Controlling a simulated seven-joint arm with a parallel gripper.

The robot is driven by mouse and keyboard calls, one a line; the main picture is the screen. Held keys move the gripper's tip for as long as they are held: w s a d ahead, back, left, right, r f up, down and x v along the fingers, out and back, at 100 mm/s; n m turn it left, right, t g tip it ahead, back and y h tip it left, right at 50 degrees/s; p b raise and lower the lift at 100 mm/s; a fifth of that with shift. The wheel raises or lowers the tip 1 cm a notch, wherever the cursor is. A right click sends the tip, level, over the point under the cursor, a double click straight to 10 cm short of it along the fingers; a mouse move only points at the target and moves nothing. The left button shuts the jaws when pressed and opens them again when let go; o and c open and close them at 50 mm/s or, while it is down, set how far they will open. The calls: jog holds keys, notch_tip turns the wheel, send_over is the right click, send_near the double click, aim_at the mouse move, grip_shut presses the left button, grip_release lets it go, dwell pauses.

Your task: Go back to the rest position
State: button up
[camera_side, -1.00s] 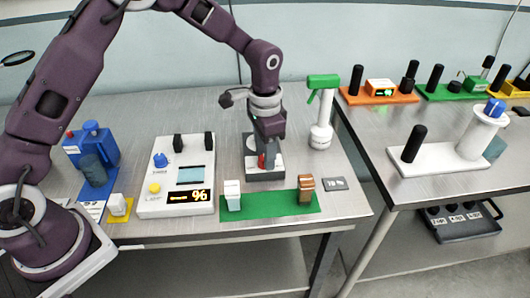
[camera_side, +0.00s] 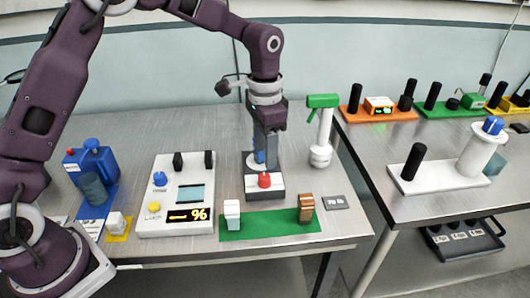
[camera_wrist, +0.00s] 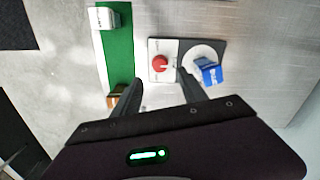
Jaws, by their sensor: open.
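My gripper (camera_side: 266,150) is open and empty. In the side view it points down just above and behind a red knob (camera_side: 264,180) on a small device with a white front and a dark grey base (camera_side: 250,193). In the wrist view my two fingers (camera_wrist: 158,88) are spread apart, with the red knob (camera_wrist: 160,63) beyond them and apart from them. A blue piece (camera_wrist: 209,72) sits on the device's round white plate (camera_wrist: 203,55). In the side view my fingers partly hide this blue piece.
A green mat (camera_side: 270,222) with a white block and a brown block lies in front. A white panel with a lit display (camera_side: 188,215) and a blue device (camera_side: 92,160) stand left. A green-topped white bottle (camera_side: 321,140) stands close right. Another table holds several stands.

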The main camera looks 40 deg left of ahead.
jog(key=s+a+r+n+t, duration=0.2)
jog(key=s+r, duration=0.5)
jog(key=s, duration=0.1)
jog(key=s+a+r+n+t, duration=0.1)
jog(key=s+a+r, duration=0.2)
jog(key=s+r, duration=0.45)
jog(key=s+a+n+t, duration=0.1)
jog(key=s+n+t, duration=0.1)
jog(key=s, duration=1.1)
jog(key=shift+s+a+f+n+t, duration=0.3)
jog(key=shift+f+n, duration=0.15)
jog(key=shift+n, duration=0.05)
